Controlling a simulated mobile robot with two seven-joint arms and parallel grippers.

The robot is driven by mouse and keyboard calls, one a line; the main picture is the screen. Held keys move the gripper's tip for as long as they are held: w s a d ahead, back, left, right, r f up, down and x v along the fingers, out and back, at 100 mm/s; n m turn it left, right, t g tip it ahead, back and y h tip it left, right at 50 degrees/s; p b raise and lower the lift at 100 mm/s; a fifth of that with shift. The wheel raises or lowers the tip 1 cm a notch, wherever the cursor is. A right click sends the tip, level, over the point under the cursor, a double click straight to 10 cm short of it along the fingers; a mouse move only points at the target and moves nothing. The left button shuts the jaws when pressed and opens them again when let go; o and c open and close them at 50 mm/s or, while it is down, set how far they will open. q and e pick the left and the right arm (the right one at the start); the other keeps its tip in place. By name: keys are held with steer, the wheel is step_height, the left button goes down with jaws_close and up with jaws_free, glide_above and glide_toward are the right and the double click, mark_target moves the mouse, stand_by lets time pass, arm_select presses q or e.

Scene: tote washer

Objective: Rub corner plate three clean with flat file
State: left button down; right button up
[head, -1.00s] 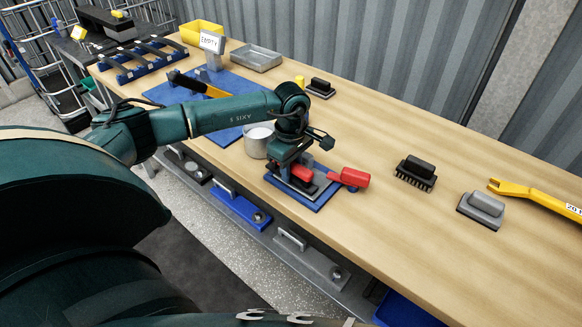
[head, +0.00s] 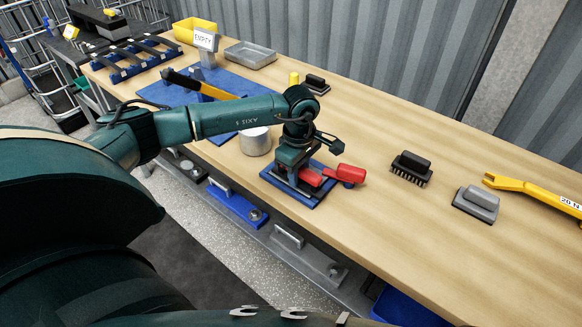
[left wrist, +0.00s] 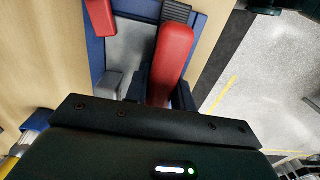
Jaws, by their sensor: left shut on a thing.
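A blue base (head: 318,193) near the front edge of the bench carries a grey plate, which also shows in the left wrist view (left wrist: 128,46). My left gripper (head: 292,170) is low over this plate, shut on a red-handled tool (left wrist: 172,52), which looks like the flat file. A dark ribbed part (left wrist: 176,12) shows beyond its red handle. Whether the file touches the plate cannot be told. A second red handle (head: 345,173) sticks out at the right side of the base, apart from the held one. My right gripper is not in view.
A metal can (head: 256,142) stands left of the base. A black brush (head: 411,167), a grey block with a handle (head: 476,202) and a yellow wrench (head: 525,187) lie to the right. Bare bench lies between the base and the brush.

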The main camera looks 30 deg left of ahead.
arm_select(q)
steer(key=shift+d, duration=0.25)
steer(key=shift+a, duration=0.1)
steer(key=shift+w+a+b, duration=0.15)
steer(key=shift+a+b, duration=0.5)
steer(key=shift+a, duration=1.3)
steer(key=shift+s+d, duration=0.2)
steer(key=shift+d, duration=1.9)
steer(key=shift+a, duration=0.15)
